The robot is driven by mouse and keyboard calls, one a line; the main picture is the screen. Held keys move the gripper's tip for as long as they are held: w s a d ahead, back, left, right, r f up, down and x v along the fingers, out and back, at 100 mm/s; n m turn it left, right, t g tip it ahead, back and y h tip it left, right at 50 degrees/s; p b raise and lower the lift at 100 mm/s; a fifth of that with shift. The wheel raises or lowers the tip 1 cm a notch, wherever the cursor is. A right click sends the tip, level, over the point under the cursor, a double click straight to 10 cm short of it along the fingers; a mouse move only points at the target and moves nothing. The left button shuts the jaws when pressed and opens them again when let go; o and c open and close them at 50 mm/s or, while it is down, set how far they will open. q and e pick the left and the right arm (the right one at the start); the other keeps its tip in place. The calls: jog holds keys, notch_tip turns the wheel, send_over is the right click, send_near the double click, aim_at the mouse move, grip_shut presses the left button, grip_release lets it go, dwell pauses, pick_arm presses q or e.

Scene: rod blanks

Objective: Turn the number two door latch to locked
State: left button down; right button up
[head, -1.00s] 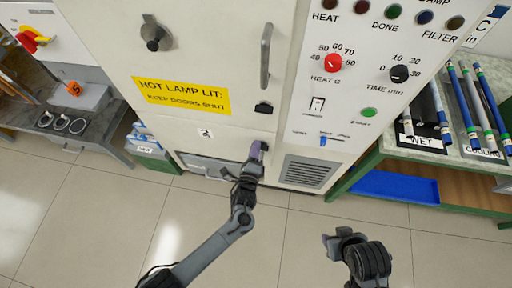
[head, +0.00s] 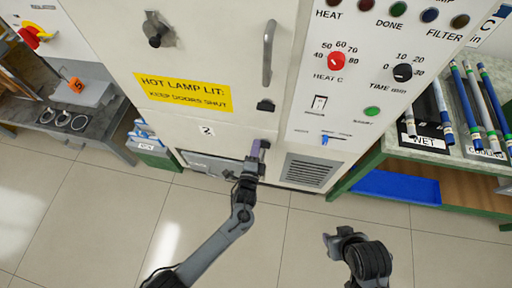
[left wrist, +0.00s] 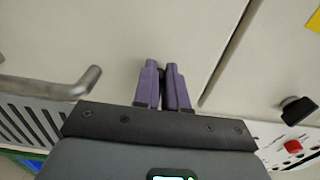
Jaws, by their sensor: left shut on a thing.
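The number two door (head: 228,143) is the low white panel with a "2" label (head: 206,131) on the cabinet front. My left gripper (head: 258,150) is at the upper right of this door, its purple fingers shut on the small dark latch. In the left wrist view the fingertips (left wrist: 163,85) close around the dark latch (left wrist: 162,74), of which only a sliver shows between them. Its turn angle is mostly hidden. My right gripper (head: 338,239) hangs over the floor at the lower right, away from the cabinet; its finger gap is unclear.
Another black latch (head: 265,106) sits above, below a vertical door handle (head: 268,52). A metal handle (left wrist: 70,85) stands out near the fingers in the left wrist view. A control panel (head: 340,115) is to the right. A rod table (head: 385,150) stands farther right. The floor in front is clear.

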pick_arm(q)
jog(key=c, duration=1.2)
grip_release()
jog(key=shift+s, duration=0.1)
jog(key=s+p, duration=0.1)
jog(key=s, duration=0.2)
jog(key=s+a+p, duration=0.1)
jog(key=s, duration=0.3)
jog(key=s+p, duration=0.1)
jog(key=s, duration=0.2)
jog(key=shift+s+a, duration=0.3)
jog(key=shift+a, duration=0.05)
